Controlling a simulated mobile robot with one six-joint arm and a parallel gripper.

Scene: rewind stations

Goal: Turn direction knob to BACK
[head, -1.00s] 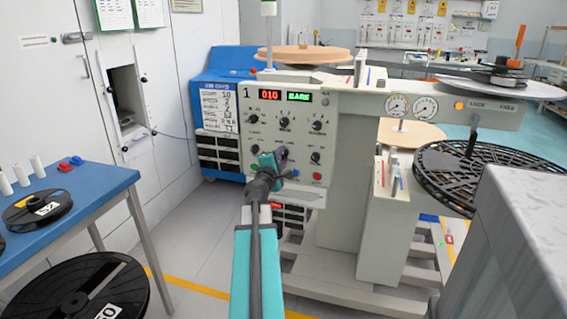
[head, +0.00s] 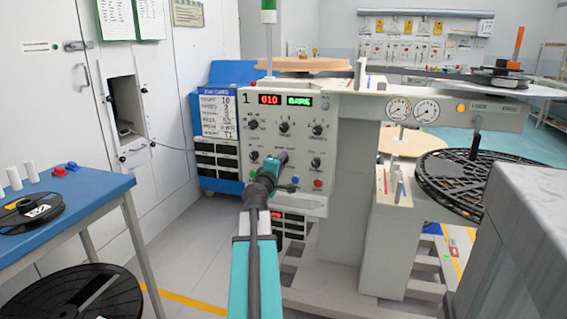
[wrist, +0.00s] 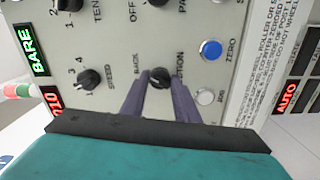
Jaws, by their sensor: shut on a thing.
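The direction knob (wrist: 158,79) is a small black knob on the grey control panel (head: 327,108). In the wrist view the word BACK is printed at its left and the end of a longer label at its right. My gripper (wrist: 160,78) has its two dark fingers on either side of the knob, shut on it. In the head view my gripper (head: 278,163) reaches the lower part of the panel and hides the knob. I cannot tell for sure which way the knob's pointer faces.
A speed knob (wrist: 88,79), a blue ZERO button (wrist: 210,49) and a pale button (wrist: 206,97) surround the knob. The panel displays read 010 and BARE. A blue table (head: 60,205) stands at left, a black reel (head: 480,180) at right.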

